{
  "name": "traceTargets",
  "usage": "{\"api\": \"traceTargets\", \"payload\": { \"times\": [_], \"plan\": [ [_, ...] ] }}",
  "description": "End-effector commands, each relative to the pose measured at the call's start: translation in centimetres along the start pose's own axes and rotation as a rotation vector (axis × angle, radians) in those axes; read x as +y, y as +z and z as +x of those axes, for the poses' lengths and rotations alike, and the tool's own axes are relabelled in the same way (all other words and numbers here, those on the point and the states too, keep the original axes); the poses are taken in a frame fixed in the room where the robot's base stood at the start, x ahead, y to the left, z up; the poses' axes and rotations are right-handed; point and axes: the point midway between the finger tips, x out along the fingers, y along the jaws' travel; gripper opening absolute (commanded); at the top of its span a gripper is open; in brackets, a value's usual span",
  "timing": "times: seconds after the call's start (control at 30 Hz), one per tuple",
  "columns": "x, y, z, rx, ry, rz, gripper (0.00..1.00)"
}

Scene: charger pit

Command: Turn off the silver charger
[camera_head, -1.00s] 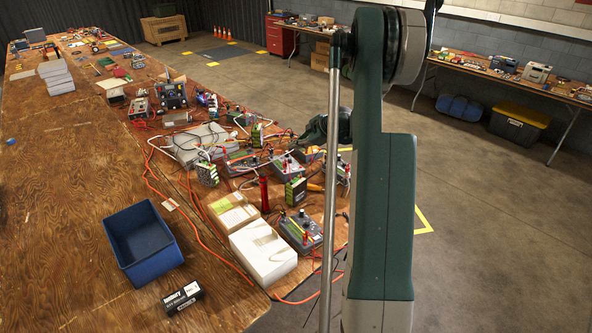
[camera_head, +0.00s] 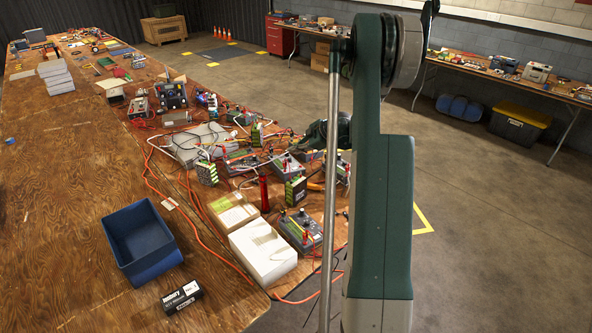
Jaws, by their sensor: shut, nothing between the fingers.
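Several grey boxes with knobs and coloured terminals stand among cables on the long wooden table. One grey box (camera_head: 289,164) is just below my gripper in the picture; another grey box (camera_head: 300,231) is nearer, at the table's right edge. A wide, flat silver-grey case (camera_head: 190,147) lies to the left. I cannot tell which of these is the silver charger, and no switch can be made out. My gripper (camera_head: 293,146) is small and dark, shut and empty, over the right side of the cluster. I cannot tell whether it touches anything.
Orange and white cables run between the devices. A blue bin (camera_head: 140,241), a black box (camera_head: 182,296), a white box (camera_head: 262,253) and a cardboard box (camera_head: 232,211) stand nearer. A red cylinder (camera_head: 264,194) stands upright in the cluster. The table's left side is largely clear.

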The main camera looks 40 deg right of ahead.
Motion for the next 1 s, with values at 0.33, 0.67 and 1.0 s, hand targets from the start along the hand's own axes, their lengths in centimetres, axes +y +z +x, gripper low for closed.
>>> {"api": "traceTargets", "payload": {
  "times": [0.33,0.67,1.0],
  "plan": [
    [-1.9,1.9,2.7,0.0,0.0,0.0,0.0],
    [-3.0,3.0,4.2,0.0,0.0,0.0,0.0],
    [-3.1,3.1,4.3,0.0,0.0,0.0,0.0]
  ]
}}
